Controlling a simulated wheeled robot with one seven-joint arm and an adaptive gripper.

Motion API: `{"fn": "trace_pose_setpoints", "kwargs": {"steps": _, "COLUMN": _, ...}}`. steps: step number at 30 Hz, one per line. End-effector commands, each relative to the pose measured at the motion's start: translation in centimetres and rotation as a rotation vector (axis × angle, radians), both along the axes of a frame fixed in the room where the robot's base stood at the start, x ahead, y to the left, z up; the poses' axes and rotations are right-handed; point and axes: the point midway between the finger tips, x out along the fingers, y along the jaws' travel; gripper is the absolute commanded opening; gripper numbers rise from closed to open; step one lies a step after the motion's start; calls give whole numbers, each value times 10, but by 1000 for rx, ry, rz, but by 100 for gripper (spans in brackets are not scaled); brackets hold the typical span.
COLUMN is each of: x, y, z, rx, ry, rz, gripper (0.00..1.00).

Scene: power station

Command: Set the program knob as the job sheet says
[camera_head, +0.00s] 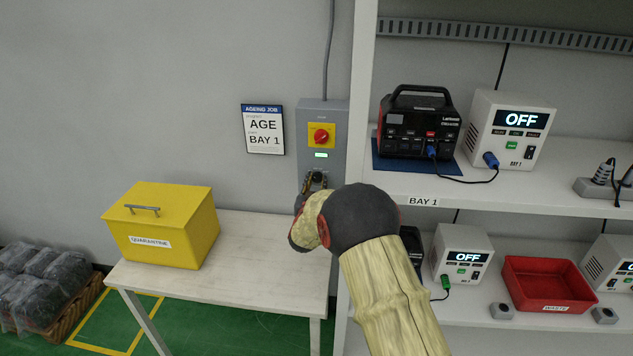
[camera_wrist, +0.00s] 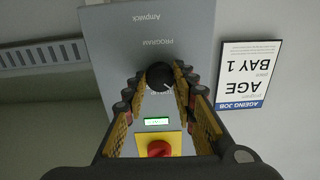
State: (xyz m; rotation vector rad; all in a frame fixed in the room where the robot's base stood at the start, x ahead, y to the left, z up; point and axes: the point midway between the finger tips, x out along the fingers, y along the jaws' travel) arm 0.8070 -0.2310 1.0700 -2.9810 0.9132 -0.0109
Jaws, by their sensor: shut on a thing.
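The program knob (camera_wrist: 159,76) is black and round, on a grey control box (camera_head: 338,112) on the wall. In the wrist view, which is upside down, my gripper (camera_wrist: 160,82) has its fingers on either side of the knob and is shut on it. In the head view my gripper (camera_head: 316,180) hides most of the knob. Which mark the knob points to is hidden. The job sheet (camera_head: 263,129) on the wall is headed "AGEING JOB" and reads "AGE" and "BAY 1"; it also shows in the wrist view (camera_wrist: 248,75).
A red rotary switch (camera_head: 321,136) on a yellow plate and a lit green display (camera_head: 321,155) sit above the knob. A yellow quarantine box (camera_head: 163,225) stands on a bench (camera_head: 245,270). At right, a shelf (camera_head: 465,195) holds a power station (camera_head: 417,125) and testers reading "OFF".

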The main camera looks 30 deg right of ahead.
Motion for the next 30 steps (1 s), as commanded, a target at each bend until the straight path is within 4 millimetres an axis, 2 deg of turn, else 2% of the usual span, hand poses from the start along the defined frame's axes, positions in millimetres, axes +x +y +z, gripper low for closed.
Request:
{"fn": "trace_pose_setpoints", "kwargs": {"steps": 18, "x": 0, "y": 1, "z": 0, "rx": -34, "ry": 23, "rz": 2, "gripper": 2}}
{"fn": "trace_pose_setpoints", "kwargs": {"steps": 19, "x": 0, "y": 1, "z": 0, "rx": -34, "ry": 23, "rz": 2, "gripper": 29}}
{"fn": "trace_pose_setpoints", "kwargs": {"steps": 28, "x": 0, "y": 0, "z": 0, "rx": -33, "ry": 22, "rz": 1, "gripper": 46}}
{"fn": "trace_pose_setpoints", "kwargs": {"steps": 30, "x": 0, "y": 0, "z": 0, "rx": -33, "ry": 22, "rz": 1, "gripper": 46}}
